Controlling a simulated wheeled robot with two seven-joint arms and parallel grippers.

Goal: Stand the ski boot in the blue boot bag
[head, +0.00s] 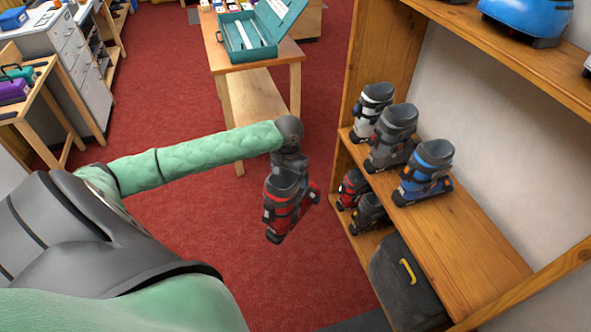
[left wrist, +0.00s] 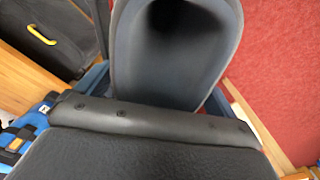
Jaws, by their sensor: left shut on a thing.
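A red and dark grey ski boot (head: 283,205) hangs upright from my left gripper (head: 291,160), over the red floor and left of the shelf unit. My left gripper is shut on the boot's upper part; the fingertips are largely hidden. In the left wrist view the boot's dark cuff opening (left wrist: 178,55) fills the upper middle. I cannot make out a blue boot bag in the head view. Dark blue edges show beside the boot in the left wrist view, but I cannot tell what they belong to. My right gripper is out of view.
The wooden shelf unit (head: 480,245) at right holds several boots, including a blue and grey one (head: 423,172). A dark case with a yellow handle (head: 402,285) stands low in it. A wooden bench (head: 285,55) with a teal box (head: 250,45) stands behind. Red floor lies clear left of the boot.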

